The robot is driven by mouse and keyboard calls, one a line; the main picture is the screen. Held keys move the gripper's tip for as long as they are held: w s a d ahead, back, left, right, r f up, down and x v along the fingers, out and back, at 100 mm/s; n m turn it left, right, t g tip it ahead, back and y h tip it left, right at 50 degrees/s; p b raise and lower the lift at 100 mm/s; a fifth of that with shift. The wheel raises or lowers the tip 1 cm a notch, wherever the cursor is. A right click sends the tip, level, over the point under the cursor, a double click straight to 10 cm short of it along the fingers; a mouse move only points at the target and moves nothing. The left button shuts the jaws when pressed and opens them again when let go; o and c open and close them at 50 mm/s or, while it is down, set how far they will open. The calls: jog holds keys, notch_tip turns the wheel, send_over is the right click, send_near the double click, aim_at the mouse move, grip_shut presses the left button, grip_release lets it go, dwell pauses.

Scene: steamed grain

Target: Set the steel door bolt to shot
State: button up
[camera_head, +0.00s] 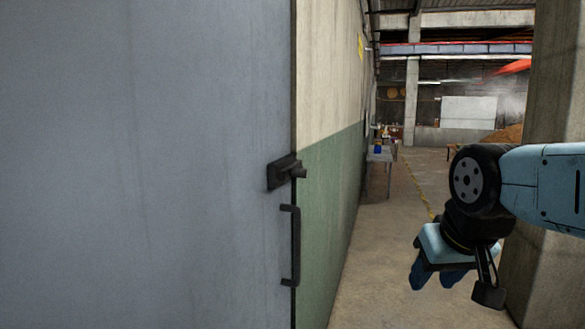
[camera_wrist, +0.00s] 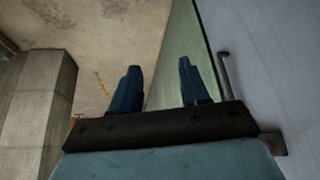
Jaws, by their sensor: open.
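The steel door bolt (camera_head: 285,171) is a dark block with a short knob, mounted near the right edge of the grey door (camera_head: 150,170) in the head view. Whether it is shot or drawn is too small to tell. A dark pull handle (camera_head: 291,245) sits just below it. My gripper (camera_head: 434,281) hangs to the right of the door, apart from the bolt, with its blue fingers pointing down. In the wrist view its two fingers (camera_wrist: 157,82) are spread with nothing between them. The handle shows there at right (camera_wrist: 227,75), and part of a dark fitting shows at lower right (camera_wrist: 273,143).
A cream and green wall (camera_head: 335,190) adjoins the door's right edge. A concrete pillar (camera_head: 556,90) stands close behind my arm. A table (camera_head: 384,155) with small items stands along the wall farther back. The floor (camera_head: 400,210) between wall and pillar is clear.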

jog(key=shift+w+r, duration=0.1)
jog(key=shift+r, duration=0.05)
jog(key=shift+c, duration=0.7)
jog(key=w+a+r+n, duration=0.1)
jog(key=r, duration=0.1)
jog(key=w+a+r+n, duration=0.1)
jog(key=w+r, duration=0.1)
jog(key=w+a+r+n, duration=0.1)
jog(key=w+r, duration=0.1)
jog(key=shift+w+r, duration=0.1)
jog(key=shift+r, duration=0.1)
jog(key=c, duration=0.6)
jog(key=w+a+r+n, duration=0.1)
jog(key=w+r, duration=0.1)
jog(key=w+a+r+n, duration=0.1)
jog(key=a+r, duration=0.1)
jog(key=w+a+r+n+y, duration=0.1)
jog(key=w+r, duration=0.1)
jog(key=shift+w+a+r+n, duration=0.15)
jog(key=shift+w+r+n, duration=0.15)
jog(key=shift+r, duration=0.05)
grip_shut()
jog(key=w+a+r+n+y, duration=0.1)
jog(key=w+a+r+n, duration=0.5)
jog(key=w+a+r, duration=0.2)
jog(key=a+r, duration=0.2)
jog(key=a, duration=0.2)
jog(key=shift+w+r+n, duration=0.15)
jog(key=shift+w+n, duration=0.25)
